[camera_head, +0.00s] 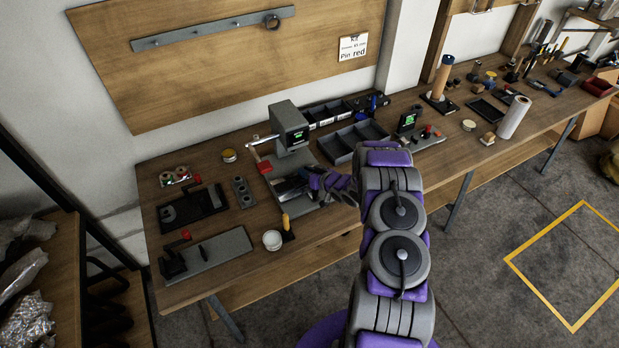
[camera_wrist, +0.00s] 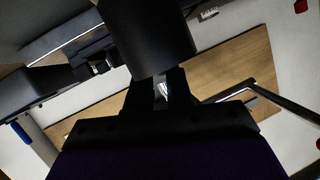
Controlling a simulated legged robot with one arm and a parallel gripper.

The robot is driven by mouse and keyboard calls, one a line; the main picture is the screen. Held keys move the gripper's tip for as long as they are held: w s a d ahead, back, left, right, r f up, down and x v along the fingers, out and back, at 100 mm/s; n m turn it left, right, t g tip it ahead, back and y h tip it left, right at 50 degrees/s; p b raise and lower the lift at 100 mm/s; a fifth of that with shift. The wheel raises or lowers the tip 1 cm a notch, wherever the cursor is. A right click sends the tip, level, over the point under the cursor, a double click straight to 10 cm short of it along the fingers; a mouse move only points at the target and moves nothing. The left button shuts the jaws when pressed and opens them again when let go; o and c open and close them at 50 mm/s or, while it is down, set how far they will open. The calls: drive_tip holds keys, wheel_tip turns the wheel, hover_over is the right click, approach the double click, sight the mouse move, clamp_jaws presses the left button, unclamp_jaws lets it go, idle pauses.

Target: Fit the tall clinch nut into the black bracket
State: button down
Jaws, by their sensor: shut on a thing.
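My gripper (camera_head: 297,186) is over the grey base plate of the press (camera_head: 291,137), in front of its body. In the wrist view my gripper (camera_wrist: 161,84) has its two dark fingers close together, shut on a small shiny metal piece (camera_wrist: 162,92), which looks like the tall clinch nut. Only part of it shows between the fingers. A thick dark cylinder (camera_wrist: 150,35) stands just beyond the fingertips and hides what is behind it. I cannot make out the black bracket for certain; dark shapes at my fingers in the head view are too small to tell apart.
A yellow-handled tool (camera_head: 286,223) and a white cup (camera_head: 272,240) stand in front of the press. Black fixtures (camera_head: 192,208) and a long grey plate (camera_head: 222,252) lie to the left.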

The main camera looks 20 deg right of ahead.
drive_tip(key=shift+s+a+f+g, duration=0.25)
drive_tip(key=shift+s+f, duration=0.15)
drive_tip(key=shift+f, duration=0.3)
drive_tip(key=shift+s+a+f+g, duration=0.25)
drive_tip(key=shift+s+f, duration=0.1)
drive_tip(key=shift+f, duration=0.35)
drive_tip(key=shift+r, duration=0.15)
drive_tip(key=shift+w+d+r, duration=0.15)
drive_tip(key=shift+w+r, duration=0.05)
drive_tip(key=shift+r, duration=0.35)
drive_tip(key=shift+w+d+r, duration=0.1)
drive_tip(key=shift+w+r, duration=0.1)
drive_tip(key=shift+r, duration=0.35)
drive_tip(key=shift+w+d+r, duration=0.1)
drive_tip(key=shift+w+r, duration=0.05)
drive_tip(key=shift+r, duration=0.4)
drive_tip(key=s+d+r+p, duration=0.1)
drive_tip(key=s+r, duration=0.2)
drive_tip(key=s, duration=1.2)
drive_tip(key=shift+s+t, duration=0.15)
drive_tip(key=shift+t, duration=0.15)
